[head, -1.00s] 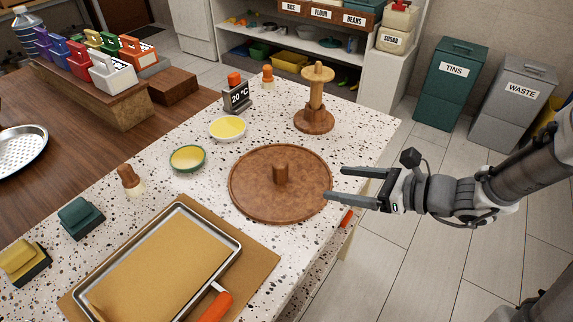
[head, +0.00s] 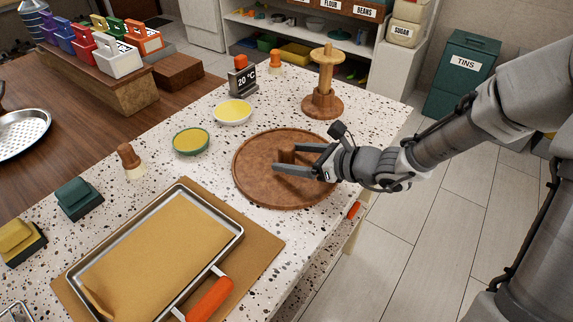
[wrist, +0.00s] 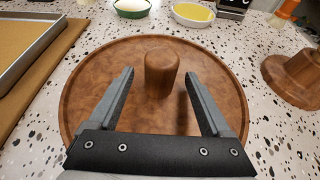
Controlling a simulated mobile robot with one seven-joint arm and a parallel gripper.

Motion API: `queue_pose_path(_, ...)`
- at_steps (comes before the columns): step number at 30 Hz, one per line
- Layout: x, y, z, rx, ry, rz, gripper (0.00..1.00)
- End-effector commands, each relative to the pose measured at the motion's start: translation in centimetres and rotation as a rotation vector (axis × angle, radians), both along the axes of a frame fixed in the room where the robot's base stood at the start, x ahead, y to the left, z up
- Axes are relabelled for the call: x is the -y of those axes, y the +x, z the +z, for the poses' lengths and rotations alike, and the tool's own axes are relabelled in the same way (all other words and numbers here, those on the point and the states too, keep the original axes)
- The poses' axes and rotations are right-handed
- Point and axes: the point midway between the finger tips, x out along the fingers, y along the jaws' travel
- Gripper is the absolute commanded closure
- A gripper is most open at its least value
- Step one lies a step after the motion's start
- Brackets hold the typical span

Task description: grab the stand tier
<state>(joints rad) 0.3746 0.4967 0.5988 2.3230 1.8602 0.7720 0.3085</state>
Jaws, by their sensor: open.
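The stand tier is a round brown wooden disc (head: 258,182) with a short upright knob (head: 287,157) at its middle. It lies flat on the speckled counter. In the wrist view the disc (wrist: 90,75) fills the middle, with its knob (wrist: 161,75) upright. My gripper (head: 284,158) is open and low over the disc. In the wrist view my gripper's fingers (wrist: 159,75) point at the knob, one on each side, with gaps between them and it. The wooden stand (head: 323,95), a post on a round base, stands behind the disc; its base (wrist: 298,78) shows at right.
A baking tray (head: 160,250) on a brown board lies at front left. The counter's right edge is close to the disc.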

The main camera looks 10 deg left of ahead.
Motion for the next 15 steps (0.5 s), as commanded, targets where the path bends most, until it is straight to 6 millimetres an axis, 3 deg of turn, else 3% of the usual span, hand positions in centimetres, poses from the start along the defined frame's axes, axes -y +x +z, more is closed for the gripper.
queue_pose_path(4,-1.5,0.6,-0.8,-0.001,0.001,0.001,0.18)
queue_pose_path(12,-1.8,0.6,-0.8,-0.001,0.000,0.000,0.18)
queue_pose_path(15,-1.7,0.6,-0.8,-0.001,0.000,0.000,0.35)
